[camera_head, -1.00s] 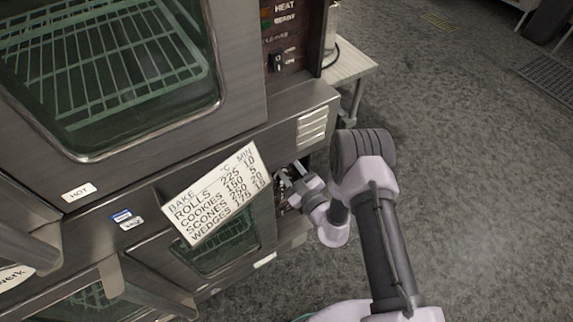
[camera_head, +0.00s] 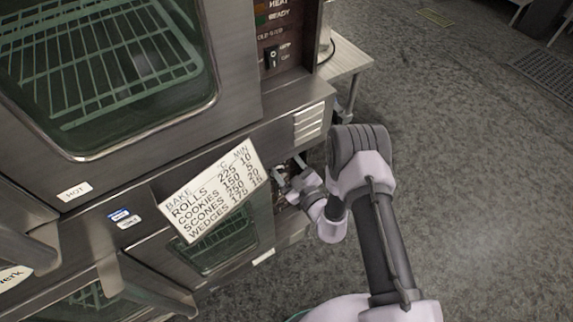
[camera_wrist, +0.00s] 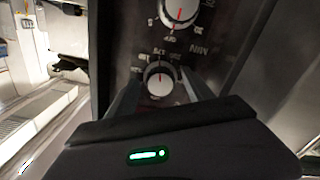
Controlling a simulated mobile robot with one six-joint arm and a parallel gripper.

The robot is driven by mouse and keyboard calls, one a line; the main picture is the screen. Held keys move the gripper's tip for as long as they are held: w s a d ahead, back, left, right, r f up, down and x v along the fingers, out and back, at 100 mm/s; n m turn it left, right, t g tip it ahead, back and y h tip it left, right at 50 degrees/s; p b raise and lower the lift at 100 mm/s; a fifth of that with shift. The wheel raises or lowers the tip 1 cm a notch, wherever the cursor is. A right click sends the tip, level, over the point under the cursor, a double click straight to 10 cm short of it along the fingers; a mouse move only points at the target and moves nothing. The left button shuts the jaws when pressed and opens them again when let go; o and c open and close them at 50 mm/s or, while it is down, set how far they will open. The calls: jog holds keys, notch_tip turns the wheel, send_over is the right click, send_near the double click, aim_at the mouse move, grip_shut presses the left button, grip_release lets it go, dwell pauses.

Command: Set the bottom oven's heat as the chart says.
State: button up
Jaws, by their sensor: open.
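The chart (camera_head: 212,192) is a tilted white card in the head view. It reads rolls 225 °C and 10 min, cookies 150 and 5, scones 250 and 20, wedges 175 and 15. The bottom oven (camera_head: 215,252) shows below it, partly hidden by the card. My gripper (camera_head: 286,176) is at the oven's right-hand control panel. In the wrist view my gripper (camera_wrist: 160,94) is open, its fingers either side of a round knob (camera_wrist: 160,79) with a red pointer line. Contact cannot be told. A second knob (camera_wrist: 179,11) sits above it in the picture, beside lettering like MIN.
The top oven's glass door (camera_head: 105,75) and its panel switch (camera_head: 271,57) are above. Oven handles (camera_head: 150,288) jut out at lower left.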

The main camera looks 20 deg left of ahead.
jog(key=p+v, duration=0.4)
jog(key=v, duration=1.3)
jog(key=shift+s, duration=0.2)
jog(key=shift+d, duration=0.1)
jog(key=s+a+r+n+g+y, duration=0.25)
jog(key=r+n+g, duration=0.35)
jog(key=r+n, duration=0.6)
jog(key=s+a+r+n+g+y, duration=0.1)
jog(key=a+r+n+g+y, duration=0.15)
jog(key=r+n+g, duration=0.7)
jog(key=s+d+r+n+h, duration=0.2)
jog(key=s+r+n+h, duration=0.5)
jog(key=n, duration=0.7)
jog(key=s+d+r+n+t+h, duration=0.1)
jog(key=d+r+n+t+h, duration=0.3)
jog(key=d+n, duration=0.4)
jog(key=s+d+r+n+t+h, duration=0.1)
jog(key=d+r+n+t+h, duration=0.3)
jog(key=d+n, duration=0.4)
jog(key=shift+s+d+r+n+t+h+b, duration=0.35)
jog(key=shift+n+t+h, duration=0.2)
jog(key=shift+t+h, duration=0.35)
